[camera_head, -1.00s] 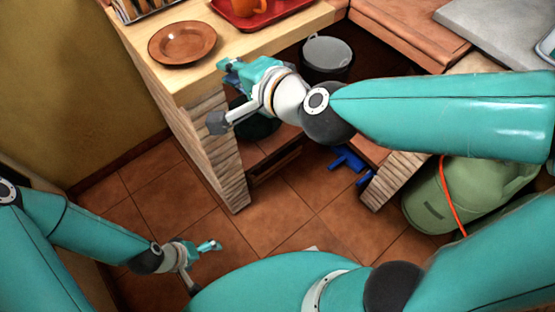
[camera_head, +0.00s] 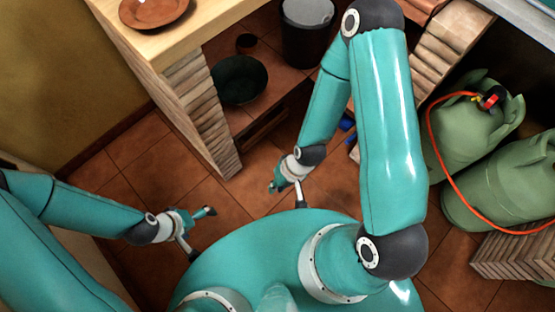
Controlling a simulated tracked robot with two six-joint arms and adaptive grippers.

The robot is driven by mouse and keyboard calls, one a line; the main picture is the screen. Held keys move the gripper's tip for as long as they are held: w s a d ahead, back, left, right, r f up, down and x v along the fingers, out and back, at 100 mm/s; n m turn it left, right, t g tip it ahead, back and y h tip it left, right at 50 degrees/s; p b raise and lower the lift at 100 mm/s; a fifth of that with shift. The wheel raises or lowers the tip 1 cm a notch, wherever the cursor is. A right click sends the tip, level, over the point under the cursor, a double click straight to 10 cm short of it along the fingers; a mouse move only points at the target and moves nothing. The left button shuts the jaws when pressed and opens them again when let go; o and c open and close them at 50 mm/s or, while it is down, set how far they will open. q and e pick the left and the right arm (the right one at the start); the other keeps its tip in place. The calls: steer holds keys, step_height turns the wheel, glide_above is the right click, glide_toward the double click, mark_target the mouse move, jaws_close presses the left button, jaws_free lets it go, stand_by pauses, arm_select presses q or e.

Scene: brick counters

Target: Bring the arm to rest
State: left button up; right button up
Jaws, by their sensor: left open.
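My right arm (camera_head: 390,130) is bent, with its forearm pointing down towards the floor in front of my base. My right gripper (camera_head: 274,186) is small and seen from above, over the floor tiles near the front of my base. It seems empty; its fingers are too small to tell open from shut. My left gripper (camera_head: 205,213) is open and empty over the floor on the left, beside my base. Neither gripper touches a counter.
A wooden counter (camera_head: 222,12) on a brick pillar (camera_head: 208,115) bears a brown plate (camera_head: 154,10). Green gas cylinders (camera_head: 468,125) with an orange hose stand right. Tiled floor (camera_head: 235,200) is free between.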

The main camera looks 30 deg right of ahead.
step_height(320, 180, up, 17)
steer(key=p, duration=1.6)
steer(key=shift+p, duration=0.4)
steer(key=shift+w+f, duration=0.1)
